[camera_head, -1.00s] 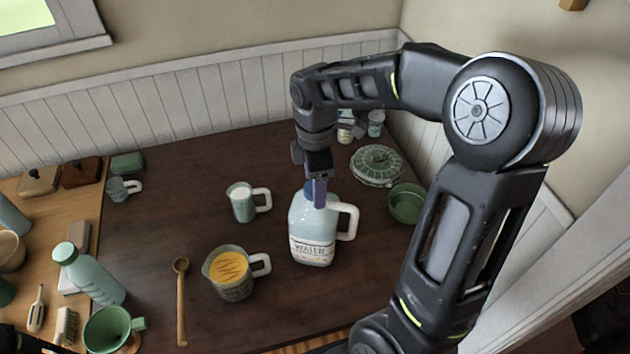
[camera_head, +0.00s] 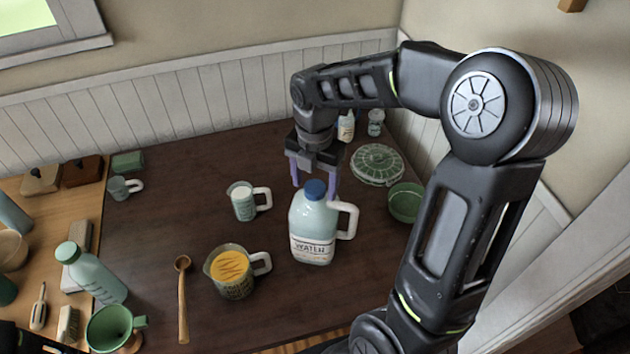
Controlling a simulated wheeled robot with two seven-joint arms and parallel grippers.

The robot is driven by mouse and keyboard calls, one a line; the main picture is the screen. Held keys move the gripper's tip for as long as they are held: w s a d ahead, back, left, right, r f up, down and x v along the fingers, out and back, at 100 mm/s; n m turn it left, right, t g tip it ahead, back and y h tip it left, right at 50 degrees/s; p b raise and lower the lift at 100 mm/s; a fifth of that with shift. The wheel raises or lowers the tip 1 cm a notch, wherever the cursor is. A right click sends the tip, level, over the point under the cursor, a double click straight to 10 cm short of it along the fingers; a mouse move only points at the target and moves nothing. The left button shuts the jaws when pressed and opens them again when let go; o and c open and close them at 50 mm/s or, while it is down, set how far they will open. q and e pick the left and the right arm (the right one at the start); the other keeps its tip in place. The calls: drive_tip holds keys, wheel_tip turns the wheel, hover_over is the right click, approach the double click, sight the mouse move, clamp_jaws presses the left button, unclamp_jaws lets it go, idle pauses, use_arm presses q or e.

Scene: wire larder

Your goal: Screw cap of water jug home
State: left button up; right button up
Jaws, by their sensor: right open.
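The water jug (camera_head: 313,230) stands upright on the dark table, pale blue with a white handle on its right and a "WATER" label. Its blue cap (camera_head: 315,190) sits on the neck; whether it is fully seated I cannot tell. My right gripper (camera_head: 314,186) is open above the jug, its two purple fingers apart on the left and right of the cap, with nothing between them that it grips. My left gripper is not in view.
Left of the jug stand a mug of white liquid (camera_head: 242,202) and a jug of orange liquid (camera_head: 230,272). A green bowl (camera_head: 405,203) and a lidded green dish (camera_head: 377,165) are to the right. A wooden spoon (camera_head: 183,300) lies at front left.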

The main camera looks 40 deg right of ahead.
drive_tip(key=n, duration=0.2)
drive_tip(key=shift+n, duration=0.4)
drive_tip(key=shift+c, duration=0.6)
clamp_jaws()
